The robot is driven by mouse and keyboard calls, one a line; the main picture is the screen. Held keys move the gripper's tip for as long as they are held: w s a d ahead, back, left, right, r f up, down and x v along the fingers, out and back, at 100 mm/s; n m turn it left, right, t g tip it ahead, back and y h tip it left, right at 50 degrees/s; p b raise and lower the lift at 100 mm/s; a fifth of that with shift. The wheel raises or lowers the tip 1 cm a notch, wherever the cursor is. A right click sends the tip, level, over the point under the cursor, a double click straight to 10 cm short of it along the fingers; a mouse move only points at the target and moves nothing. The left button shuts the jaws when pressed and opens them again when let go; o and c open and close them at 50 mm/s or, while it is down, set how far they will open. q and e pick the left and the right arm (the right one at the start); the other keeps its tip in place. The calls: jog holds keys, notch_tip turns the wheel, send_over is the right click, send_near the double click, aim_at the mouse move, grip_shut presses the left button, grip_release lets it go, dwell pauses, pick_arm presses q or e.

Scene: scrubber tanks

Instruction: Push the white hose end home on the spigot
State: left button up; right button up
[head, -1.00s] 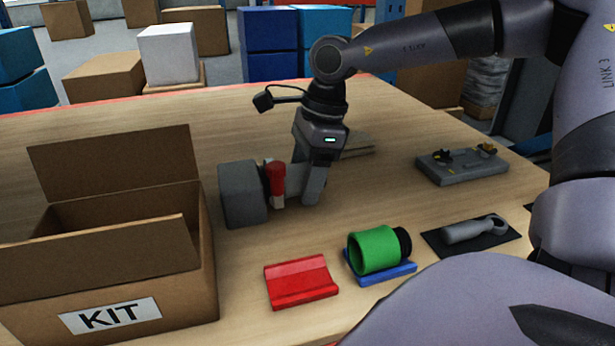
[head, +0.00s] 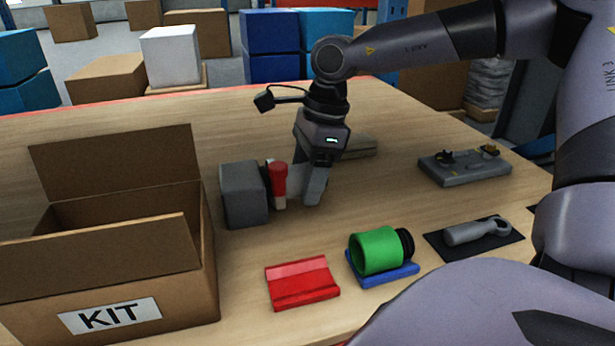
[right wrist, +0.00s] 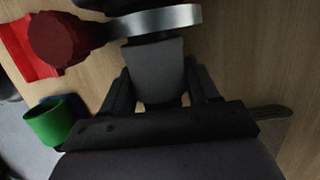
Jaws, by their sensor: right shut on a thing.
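A grey block (head: 244,194) stands on the table right of the kit box, with a red lever (head: 278,178) on its right side. My right gripper (head: 313,190) is right of the lever, with its fingers down. It is shut on the pale hose end (head: 295,184), mostly hidden behind a finger. In the right wrist view the hose end (right wrist: 157,68) looks grey in shade between the fingers. It meets a silver ring (right wrist: 160,21) there, beside the red lever (right wrist: 62,38). The spigot itself is hidden, so seating depth cannot be told. My left gripper is out of view.
An open cardboard KIT box (head: 110,270) stands at left. A red holder (head: 301,283), a green cup-shaped part (head: 376,250) on a blue base, a grey handled tool (head: 477,231) and a grey fixture (head: 465,167) lie in front and right. The table behind the block is clear.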

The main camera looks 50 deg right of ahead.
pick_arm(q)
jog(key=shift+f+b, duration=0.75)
pick_arm(e)
jog(key=shift+w+a, duration=0.3)
jog(key=shift+a, duration=0.3)
jog(key=shift+w+a, duration=0.3)
jog(key=shift+a, duration=0.25)
dwell(0.3)
jog(key=o, duration=1.5)
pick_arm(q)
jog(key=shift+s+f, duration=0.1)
pick_arm(e)
jog(key=v, duration=0.6)
jog(key=shift+s+d+r, duration=0.1)
jog(key=shift+d+r, duration=0.05)
jog(key=shift+r, duration=0.45)
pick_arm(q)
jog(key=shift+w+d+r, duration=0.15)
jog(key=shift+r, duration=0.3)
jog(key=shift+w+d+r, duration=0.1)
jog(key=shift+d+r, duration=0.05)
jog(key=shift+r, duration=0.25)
